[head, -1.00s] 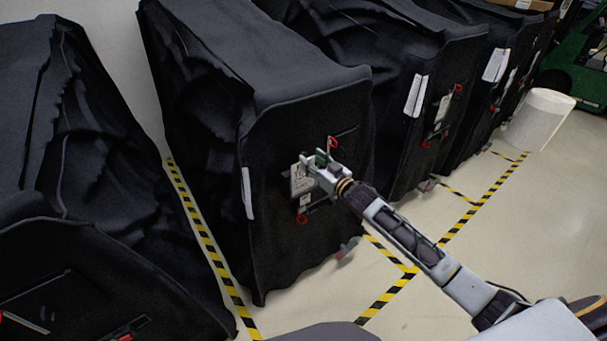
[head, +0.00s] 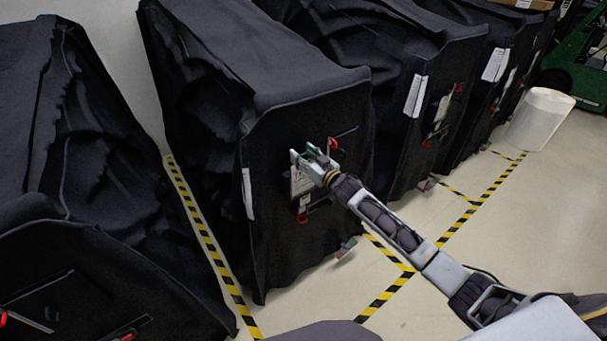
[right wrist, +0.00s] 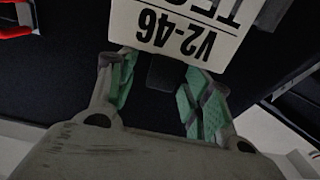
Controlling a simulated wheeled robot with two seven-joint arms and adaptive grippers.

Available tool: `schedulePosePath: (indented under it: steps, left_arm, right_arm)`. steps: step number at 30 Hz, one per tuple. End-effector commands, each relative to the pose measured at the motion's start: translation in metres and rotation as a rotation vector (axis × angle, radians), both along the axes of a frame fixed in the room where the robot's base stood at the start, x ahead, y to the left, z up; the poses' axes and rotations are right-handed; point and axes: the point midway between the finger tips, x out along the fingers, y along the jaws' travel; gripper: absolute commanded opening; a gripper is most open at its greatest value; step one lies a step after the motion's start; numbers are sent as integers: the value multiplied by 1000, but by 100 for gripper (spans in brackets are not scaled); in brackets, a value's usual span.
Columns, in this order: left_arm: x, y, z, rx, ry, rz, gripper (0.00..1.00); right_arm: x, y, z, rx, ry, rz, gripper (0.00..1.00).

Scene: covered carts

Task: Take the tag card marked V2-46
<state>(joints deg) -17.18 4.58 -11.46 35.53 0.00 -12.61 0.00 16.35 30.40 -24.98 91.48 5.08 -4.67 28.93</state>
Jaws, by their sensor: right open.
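The tag card (right wrist: 185,28) marked V2-46 shows upside down at the top of the right wrist view. In the head view the white card (head: 301,182) hangs on the front of the black-covered cart (head: 275,240). My right gripper (head: 304,157) is at the card's upper end. In the right wrist view my right gripper (right wrist: 160,75) is open, its green-padded fingers on either side below the card's edge. A dark tab shows between the fingers. I cannot tell whether the fingers touch the card. My left gripper is not in view.
Another covered cart (head: 395,120) with papers stands to the right, and one (head: 90,200) to the left. Yellow-black floor tape (head: 385,305) runs between carts. A white cylinder (head: 540,118) stands far right.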

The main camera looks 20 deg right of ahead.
Motion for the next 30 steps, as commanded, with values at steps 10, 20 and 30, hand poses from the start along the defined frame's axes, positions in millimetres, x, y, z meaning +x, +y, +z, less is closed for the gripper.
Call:
schedulePosePath:
  steps: [10, 20, 30]
  left_arm:
    - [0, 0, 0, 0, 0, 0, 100]
    - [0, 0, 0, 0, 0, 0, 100]
    - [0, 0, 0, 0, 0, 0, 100]
  right_arm:
    - [1, 1, 0, 0, 0, 0, 50]
    - [1, 1, 0, 0, 0, 0, 31]
    - [1, 1, 0, 0, 0, 0, 5]
